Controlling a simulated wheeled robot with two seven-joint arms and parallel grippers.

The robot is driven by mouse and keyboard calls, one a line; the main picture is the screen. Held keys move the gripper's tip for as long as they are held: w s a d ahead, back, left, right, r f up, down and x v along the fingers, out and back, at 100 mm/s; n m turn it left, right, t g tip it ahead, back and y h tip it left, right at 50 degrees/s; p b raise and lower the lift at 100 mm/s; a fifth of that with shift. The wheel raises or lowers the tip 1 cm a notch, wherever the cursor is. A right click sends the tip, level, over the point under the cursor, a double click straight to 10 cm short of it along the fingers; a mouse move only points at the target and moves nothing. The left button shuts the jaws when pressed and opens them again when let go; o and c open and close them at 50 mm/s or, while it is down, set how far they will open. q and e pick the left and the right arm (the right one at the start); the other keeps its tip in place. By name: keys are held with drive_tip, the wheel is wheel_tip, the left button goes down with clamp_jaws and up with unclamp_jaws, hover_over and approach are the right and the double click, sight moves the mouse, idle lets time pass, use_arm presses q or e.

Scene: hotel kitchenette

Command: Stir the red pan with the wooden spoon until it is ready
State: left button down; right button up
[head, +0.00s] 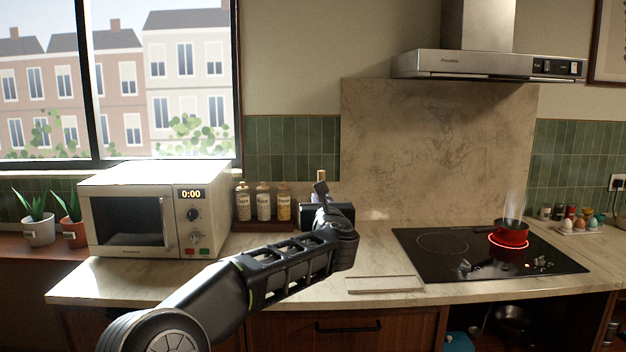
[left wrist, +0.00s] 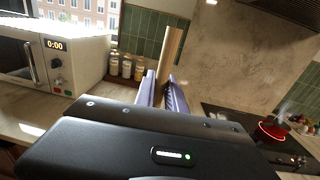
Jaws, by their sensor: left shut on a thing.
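The red pan (head: 508,236) sits on the right rear ring of the black hob, which glows red around it; steam rises from it. Its contents are too small to tell. It also shows at the right edge of the left wrist view (left wrist: 271,131). My left gripper (head: 321,190) is above the counter, left of the hob and well apart from the pan. In the left wrist view its fingers (left wrist: 163,92) are shut on the wooden spoon (left wrist: 171,52), which points up and away. In the head view the spoon is mostly hidden behind the gripper. My right gripper is in neither view.
A white microwave (head: 145,212) stands on the left. Several labelled bottles (head: 263,203) stand on a rack by the wall. Eggs and jars (head: 572,222) are right of the pan. The range hood (head: 488,66) hangs above.

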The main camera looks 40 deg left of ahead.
use_arm(q)
drive_tip(key=w+d+f+m+t+h, duration=0.1)
drive_tip(key=d+f, duration=0.3)
drive_tip(key=f, duration=0.3)
drive_tip(key=w+d+f+m+t+h, duration=0.1)
drive_tip(key=d+f, duration=0.3)
drive_tip(key=f, duration=0.3)
drive_tip(key=s+d+f+m+t+h, duration=0.1)
drive_tip(key=s+d+f+m+h, duration=0.1)
drive_tip(key=d+f, duration=0.4)
drive_tip(key=s+d+f+m+t+h, duration=0.1)
drive_tip(key=d+f+h, duration=0.4)
drive_tip(key=d, duration=0.5)
drive_tip(key=s+d+f+m+t+h, duration=0.1)
drive_tip(key=s+d+f+m+h, duration=0.2)
drive_tip(key=d+f, duration=0.6)
drive_tip(key=shift+s+m+h, duration=0.3)
drive_tip(key=shift+s+m, duration=0.1)
drive_tip(key=shift+s, duration=0.55)
